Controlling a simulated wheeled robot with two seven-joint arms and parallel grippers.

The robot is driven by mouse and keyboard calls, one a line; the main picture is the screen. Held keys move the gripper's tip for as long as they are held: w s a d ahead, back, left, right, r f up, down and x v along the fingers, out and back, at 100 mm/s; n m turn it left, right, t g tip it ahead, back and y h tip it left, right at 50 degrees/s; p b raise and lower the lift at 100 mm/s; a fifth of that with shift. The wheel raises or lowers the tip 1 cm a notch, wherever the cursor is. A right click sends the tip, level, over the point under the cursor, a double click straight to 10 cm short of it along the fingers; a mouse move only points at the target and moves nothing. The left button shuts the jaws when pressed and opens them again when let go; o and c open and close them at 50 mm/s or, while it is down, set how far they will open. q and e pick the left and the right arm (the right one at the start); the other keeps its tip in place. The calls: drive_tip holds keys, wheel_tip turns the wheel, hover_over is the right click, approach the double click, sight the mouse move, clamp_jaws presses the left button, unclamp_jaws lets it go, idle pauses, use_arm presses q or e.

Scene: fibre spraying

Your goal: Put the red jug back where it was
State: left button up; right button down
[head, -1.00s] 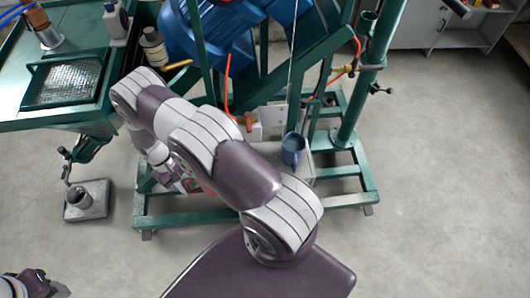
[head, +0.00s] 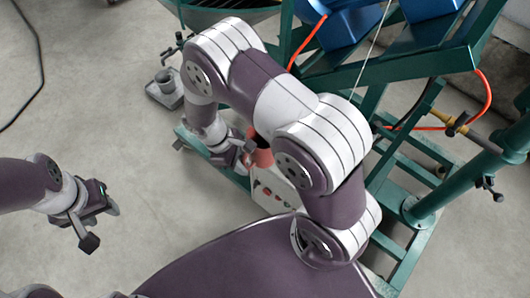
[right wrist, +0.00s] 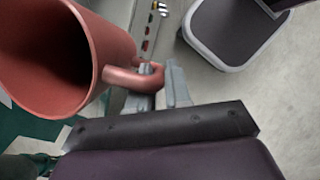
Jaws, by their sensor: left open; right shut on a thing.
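The red jug (head: 262,156) shows in the head view, partly hidden behind my right arm. In the right wrist view the red jug (right wrist: 75,60) fills the left side, with its wide mouth towards the camera. My right gripper (head: 243,150) is shut on the jug's handle; in the right wrist view the fingers (right wrist: 163,85) close around the handle. I cannot tell in the head view whether the jug's base touches anything. My left gripper (head: 98,222) is open and empty over the floor at the left.
A white box with coloured buttons (head: 272,190) stands right by the jug. The green machine frame (head: 400,195) with its post takes up the right side. A grey cup on a square base (head: 166,90) stands at the upper left. The floor at the left is clear apart from a black cable (head: 40,65).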

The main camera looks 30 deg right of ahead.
sight(260, 156)
drive_tip(key=d+f, duration=0.1)
drive_tip(key=d, duration=0.1)
drive_tip(key=w+d+f, duration=0.1)
drive_tip(key=d, duration=0.1)
drive_tip(key=d+f, duration=0.1)
drive_tip(key=d, duration=0.1)
drive_tip(key=shift+w+d+f, duration=0.15)
drive_tip(key=shift+w+d, duration=0.15)
drive_tip(key=shift+w, duration=0.05)
drive_tip(key=w+d+f, duration=0.1)
drive_tip(key=d+f, duration=0.1)
drive_tip(key=shift+w+d, duration=0.3)
drive_tip(key=shift+w, duration=0.1)
drive_tip(key=shift+f, duration=0.3)
drive_tip(key=f, duration=0.3)
drive_tip(key=shift+d+f, duration=0.15)
drive_tip(key=shift+d, duration=0.05)
use_arm(q)
drive_tip(key=shift+d, duration=1.2)
drive_tip(key=shift+f+b, duration=0.15)
drive_tip(key=shift+b, duration=0.15)
use_arm(e)
drive_tip(key=shift+s+a, duration=0.1)
